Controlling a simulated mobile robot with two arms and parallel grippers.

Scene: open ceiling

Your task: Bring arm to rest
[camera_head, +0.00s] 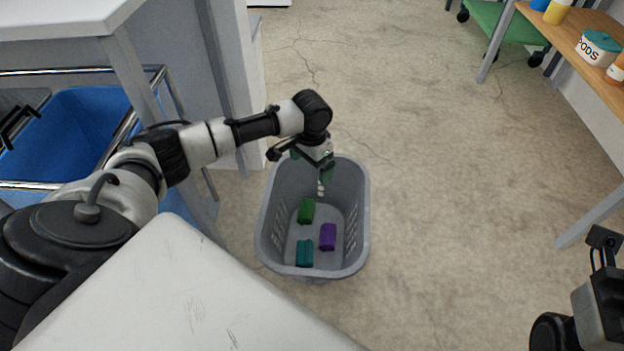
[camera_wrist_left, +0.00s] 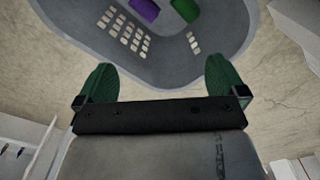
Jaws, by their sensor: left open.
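My left arm reaches in from the left in the head view. Its gripper (camera_head: 324,178) hangs over the far rim of a grey laundry basket (camera_head: 362,215) on the floor. In the left wrist view the gripper's green fingers (camera_wrist_left: 162,85) are spread wide with nothing between them. The basket wall (camera_wrist_left: 170,68) shows beyond them. Inside the basket lie a green rolled cloth (camera_head: 306,211), a purple one (camera_head: 327,237) and a teal one (camera_head: 304,253). Part of my right arm shows at the lower right in the head view; its fingertips are out of view.
A white surface (camera_head: 190,300) fills the lower left. A metal-framed cart with a blue bin (camera_head: 75,125) stands at the left, beside a white table (camera_head: 60,18). A wooden shelf (camera_head: 590,70) with containers stands at the upper right. The floor (camera_head: 450,190) right of the basket is clear.

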